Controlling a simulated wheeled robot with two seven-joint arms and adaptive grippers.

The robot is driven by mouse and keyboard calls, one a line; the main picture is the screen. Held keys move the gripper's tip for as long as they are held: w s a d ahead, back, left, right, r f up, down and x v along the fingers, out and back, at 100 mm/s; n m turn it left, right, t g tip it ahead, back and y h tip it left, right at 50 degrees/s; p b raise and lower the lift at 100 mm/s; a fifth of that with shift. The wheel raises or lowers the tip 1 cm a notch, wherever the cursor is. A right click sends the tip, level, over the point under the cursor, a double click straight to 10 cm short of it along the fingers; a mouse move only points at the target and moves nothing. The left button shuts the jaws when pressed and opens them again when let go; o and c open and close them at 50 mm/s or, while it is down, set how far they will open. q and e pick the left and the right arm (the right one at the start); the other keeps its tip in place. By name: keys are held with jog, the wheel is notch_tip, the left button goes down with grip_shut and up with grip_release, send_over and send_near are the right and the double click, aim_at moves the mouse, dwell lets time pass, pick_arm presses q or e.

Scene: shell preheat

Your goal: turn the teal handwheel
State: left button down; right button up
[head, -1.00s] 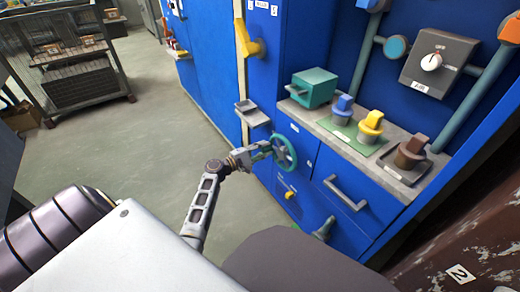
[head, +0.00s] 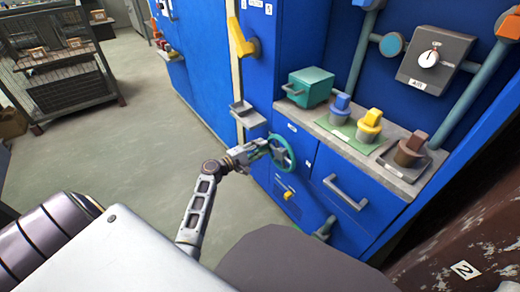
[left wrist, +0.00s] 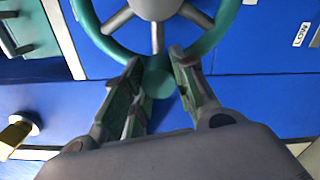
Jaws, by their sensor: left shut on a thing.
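The teal handwheel (head: 282,153) is mounted on the front of the blue cabinet, below the counter. It has a teal rim and grey spokes. My left gripper (head: 264,147) is at the wheel's left side. In the left wrist view the wheel's rim (left wrist: 213,38) fills the top, and my left gripper (left wrist: 157,82) has its fingers on either side of a round teal knob (left wrist: 158,76) at the rim. The gripper is shut on this knob. My right gripper is not in view.
A counter holds a teal box (head: 311,87) and blue (head: 341,106), yellow (head: 369,125) and brown (head: 410,150) handled pieces. A grey drawer handle (head: 345,193) and a small shelf (head: 248,114) stick out near the wheel. The floor at left is clear up to a wire cage (head: 60,70).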

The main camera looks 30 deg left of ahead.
pick_arm(q)
jog(key=shift+r, duration=0.1)
jog(key=c, duration=1.2)
grip_release()
jog(key=shift+c, duration=0.2)
jog(key=shift+o, duration=0.5)
jog(key=v, duration=1.2)
